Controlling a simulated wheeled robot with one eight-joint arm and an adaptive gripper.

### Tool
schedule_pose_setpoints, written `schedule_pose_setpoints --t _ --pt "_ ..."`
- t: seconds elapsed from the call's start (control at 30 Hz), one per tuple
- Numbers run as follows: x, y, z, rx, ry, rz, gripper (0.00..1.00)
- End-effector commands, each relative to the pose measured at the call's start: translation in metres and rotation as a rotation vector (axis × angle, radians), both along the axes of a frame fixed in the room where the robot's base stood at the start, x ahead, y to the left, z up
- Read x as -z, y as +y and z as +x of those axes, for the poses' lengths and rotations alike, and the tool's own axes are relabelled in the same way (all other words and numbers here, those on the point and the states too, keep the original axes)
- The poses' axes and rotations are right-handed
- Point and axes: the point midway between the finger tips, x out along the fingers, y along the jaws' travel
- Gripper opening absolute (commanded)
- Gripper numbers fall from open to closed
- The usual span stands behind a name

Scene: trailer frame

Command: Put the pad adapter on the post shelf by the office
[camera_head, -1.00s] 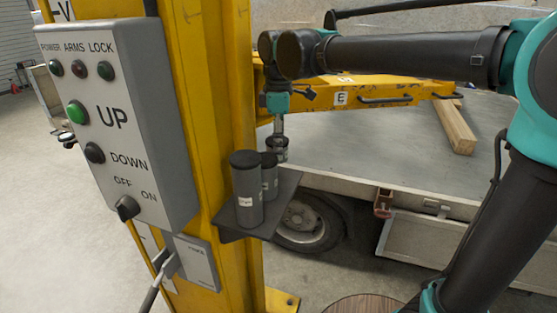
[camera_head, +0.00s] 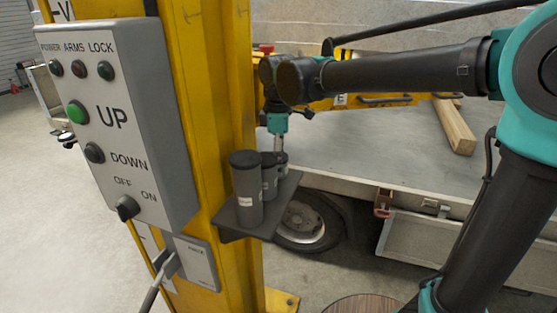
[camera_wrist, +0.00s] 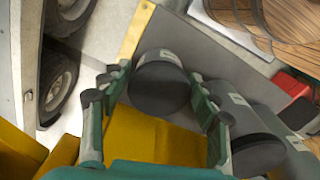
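The pad adapter is a short dark grey cylinder (camera_wrist: 160,85) between the fingers of my gripper (camera_wrist: 160,75) in the wrist view; the fingertips appear to press on its sides. In the head view my gripper (camera_head: 279,142) points down at the far end of the black post shelf (camera_head: 272,217). The adapter (camera_head: 283,160) is mostly hidden there behind other cylinders, and I cannot tell whether it touches the shelf. A taller dark cylinder (camera_head: 246,192) and another one (camera_head: 269,178) stand upright on the shelf, close beside it.
The shelf is fixed to a yellow post (camera_head: 212,120). A grey control box (camera_head: 120,120) is on the post's left. A flatbed vehicle (camera_head: 370,160) with a wood beam (camera_head: 454,127) is behind. A round wooden top (camera_head: 362,304) is below. The shelf's front right part is bare.

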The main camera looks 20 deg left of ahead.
Motion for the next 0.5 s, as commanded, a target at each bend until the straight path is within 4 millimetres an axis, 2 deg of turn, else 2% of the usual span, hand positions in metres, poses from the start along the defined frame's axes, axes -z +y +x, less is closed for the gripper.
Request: schedule_pose_setpoints --t 0.37,0.5 --pt "-0.001 0.000 0.000 0.000 0.000 0.000 0.73" --pt "-0.011 0.000 0.000 0.000 0.000 0.000 0.73"
